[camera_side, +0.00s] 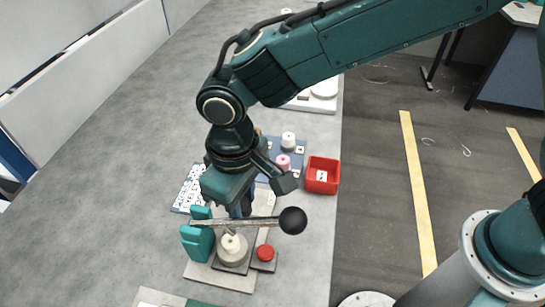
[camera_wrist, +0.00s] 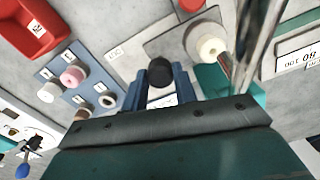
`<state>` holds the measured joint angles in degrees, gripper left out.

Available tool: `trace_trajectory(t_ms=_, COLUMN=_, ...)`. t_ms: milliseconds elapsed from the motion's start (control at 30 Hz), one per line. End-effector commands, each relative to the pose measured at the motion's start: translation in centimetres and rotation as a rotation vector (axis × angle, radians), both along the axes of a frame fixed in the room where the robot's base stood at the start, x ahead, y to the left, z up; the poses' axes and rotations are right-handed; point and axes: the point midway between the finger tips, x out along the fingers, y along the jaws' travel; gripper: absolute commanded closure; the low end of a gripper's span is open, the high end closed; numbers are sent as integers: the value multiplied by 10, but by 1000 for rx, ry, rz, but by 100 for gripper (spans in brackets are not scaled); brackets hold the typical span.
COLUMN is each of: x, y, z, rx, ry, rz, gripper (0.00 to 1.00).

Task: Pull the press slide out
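The press stands at the front in the side view, with a teal frame (camera_side: 197,240) and a lever ending in a black ball (camera_side: 293,220). Its grey press slide (camera_side: 231,262) carries a white cylinder (camera_side: 233,247), also in the wrist view (camera_wrist: 207,42). In the wrist view a black knob (camera_wrist: 160,72) sits on the slide's near side. My gripper (camera_wrist: 160,88) points down behind the lever, its blue fingers on either side of the knob. Whether they touch it I cannot tell. In the side view my fingers (camera_side: 240,207) are partly hidden by the lever.
A red button (camera_side: 265,252) is right of the slide. Behind are a red bin (camera_side: 322,175), a blue board (camera_side: 289,158) with white and pink spools, and a white lettered board (camera_side: 188,188). The lever crosses close in front of my gripper. The table's left side is clear.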

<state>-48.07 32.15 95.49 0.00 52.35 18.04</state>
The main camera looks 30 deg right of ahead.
Motion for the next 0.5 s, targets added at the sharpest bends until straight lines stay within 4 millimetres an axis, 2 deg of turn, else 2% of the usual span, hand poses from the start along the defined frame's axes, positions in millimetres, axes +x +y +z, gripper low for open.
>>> trace_trajectory(t_ms=333, x=1, y=-1, z=0, rx=0, ry=0, rz=-1, gripper=100)
trace_trajectory(t_ms=500, x=13, y=-12, z=1, rx=0, ry=0, rz=-4, gripper=100)
